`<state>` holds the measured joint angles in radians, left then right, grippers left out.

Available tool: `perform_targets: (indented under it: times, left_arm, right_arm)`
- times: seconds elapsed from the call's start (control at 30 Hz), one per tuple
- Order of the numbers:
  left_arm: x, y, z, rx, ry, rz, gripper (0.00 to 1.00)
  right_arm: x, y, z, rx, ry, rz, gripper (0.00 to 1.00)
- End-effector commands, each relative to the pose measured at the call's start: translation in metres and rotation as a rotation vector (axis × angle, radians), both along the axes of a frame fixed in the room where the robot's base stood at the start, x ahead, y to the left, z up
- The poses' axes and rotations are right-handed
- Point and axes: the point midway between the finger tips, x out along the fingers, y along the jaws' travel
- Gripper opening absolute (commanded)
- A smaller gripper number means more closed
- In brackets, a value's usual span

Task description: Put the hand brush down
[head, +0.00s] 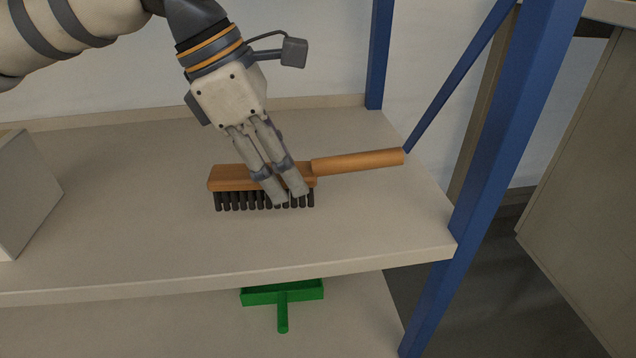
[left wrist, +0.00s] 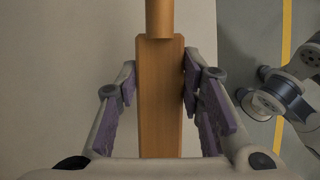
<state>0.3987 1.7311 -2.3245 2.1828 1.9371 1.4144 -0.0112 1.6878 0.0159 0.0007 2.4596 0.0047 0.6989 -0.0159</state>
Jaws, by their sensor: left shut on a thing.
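The hand brush (head: 235,178) has an orange-brown wooden block with black bristles and a round wooden handle (head: 358,161) pointing right. It is over the upper shelf board (head: 120,225), bristles down. Whether the bristles touch the board I cannot tell. My left gripper (head: 288,198) comes down from above and is shut on the brush block, near the handle end. In the left wrist view the brush block (left wrist: 160,95) lies between the two finger pads, with its handle toward the top.
A pale box (head: 25,190) stands at the shelf's left end. Blue posts (head: 480,190) and a diagonal brace bound the right side. A green object (head: 282,293) with a stem lies on the level below. The board is bare between box and brush.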

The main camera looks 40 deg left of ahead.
Motion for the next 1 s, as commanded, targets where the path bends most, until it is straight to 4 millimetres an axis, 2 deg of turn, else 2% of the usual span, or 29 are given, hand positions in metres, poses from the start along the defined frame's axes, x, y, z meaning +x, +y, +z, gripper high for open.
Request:
perform_targets:
  times: [0.03,0.1,0.2,0.47,0.63,0.67,0.7,0.73,1.0]
  left_arm:
    - [0.002,-0.002,-0.001,0.003,0.0,-0.001,0.12]
    - [0.011,-0.008,-0.023,0.003,0.004,-0.007,0.12]
    - [0.018,-0.014,-0.033,0.002,0.002,-0.012,0.12]
    - [0.018,-0.016,-0.031,0.0,-0.002,-0.014,0.12]
    - [0.018,-0.016,-0.036,0.0,0.0,-0.014,0.12]
    - [0.018,-0.015,-0.036,0.0,0.0,-0.014,0.41]
    - [0.018,-0.016,-0.035,0.0,0.0,-0.014,0.51]
    - [0.018,-0.015,-0.035,0.0,0.0,-0.014,0.55]
    - [0.018,-0.015,-0.035,0.0,0.0,-0.014,0.55]
  right_arm:
    - [0.0,0.0,-0.002,0.0,0.001,0.0,0.4]
    - [0.0,0.001,-0.018,0.002,0.014,0.001,0.4]
    - [0.0,0.003,-0.027,0.006,0.018,0.002,0.4]
    - [0.0,0.003,-0.025,0.006,0.018,0.002,0.4]
    - [0.001,0.003,-0.028,0.006,0.019,0.002,0.4]
    - [0.001,0.003,-0.027,0.006,0.018,0.002,0.4]
    - [0.001,0.003,-0.027,0.006,0.018,0.002,0.4]
    - [0.001,0.003,-0.027,0.007,0.018,0.003,0.4]
    - [0.001,0.003,-0.027,0.007,0.018,0.003,0.4]
